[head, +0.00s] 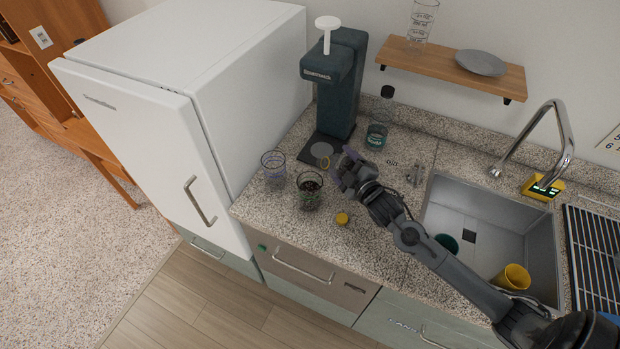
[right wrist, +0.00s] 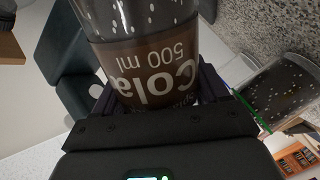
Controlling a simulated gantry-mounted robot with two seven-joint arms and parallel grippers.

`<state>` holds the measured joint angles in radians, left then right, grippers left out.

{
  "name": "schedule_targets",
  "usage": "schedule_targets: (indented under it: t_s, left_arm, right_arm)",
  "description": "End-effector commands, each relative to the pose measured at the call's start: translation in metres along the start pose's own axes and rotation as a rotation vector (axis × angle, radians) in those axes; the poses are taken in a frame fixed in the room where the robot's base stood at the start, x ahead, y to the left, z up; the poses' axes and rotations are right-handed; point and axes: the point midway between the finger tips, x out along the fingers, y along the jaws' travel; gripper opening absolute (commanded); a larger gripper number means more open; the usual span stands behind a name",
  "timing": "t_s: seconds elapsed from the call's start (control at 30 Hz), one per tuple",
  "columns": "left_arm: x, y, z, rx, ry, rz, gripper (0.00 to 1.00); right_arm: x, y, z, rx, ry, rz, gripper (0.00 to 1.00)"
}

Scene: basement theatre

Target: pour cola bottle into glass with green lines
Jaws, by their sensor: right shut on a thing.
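My right gripper (head: 342,175) is shut on the cola bottle, above the counter just right of the glasses. In the right wrist view the bottle (right wrist: 155,70) fills the jaws, its brown label reading "Cola 500 ml" upside down, with dark, bubbly liquid showing. In the head view I cannot make the bottle out clearly. The glass with green lines (head: 310,192) stands on the counter with dark liquid inside. It also shows at the right of the right wrist view (right wrist: 284,92), with a green line near its rim. I cannot see any stream of cola. My left gripper is not in view.
A glass with purplish lines (head: 274,172) stands left of the green-lined one. A yellow cap (head: 342,218) lies near the counter's front edge. A dark dispenser (head: 338,85) and a black-topped bottle (head: 378,130) stand behind. The sink (head: 480,215) holds a yellow cup (head: 512,278).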

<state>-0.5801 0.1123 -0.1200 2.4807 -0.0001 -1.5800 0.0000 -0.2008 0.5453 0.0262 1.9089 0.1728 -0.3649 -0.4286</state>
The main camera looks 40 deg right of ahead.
Motion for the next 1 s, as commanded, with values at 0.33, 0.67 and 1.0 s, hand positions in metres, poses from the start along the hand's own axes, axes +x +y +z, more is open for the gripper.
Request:
schedule_targets:
  t_s: [0.33,0.67,1.0]
  left_arm:
    - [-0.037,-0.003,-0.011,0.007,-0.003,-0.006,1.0]
    - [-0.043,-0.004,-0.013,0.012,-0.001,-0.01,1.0]
    - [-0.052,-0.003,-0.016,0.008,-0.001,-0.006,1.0]
  right_arm:
    - [-0.002,0.017,-0.026,0.242,0.04,0.002,0.22]
    - [-0.001,0.006,-0.014,0.568,0.089,0.001,0.22]
    - [-0.001,0.007,-0.013,0.854,0.138,0.001,0.22]
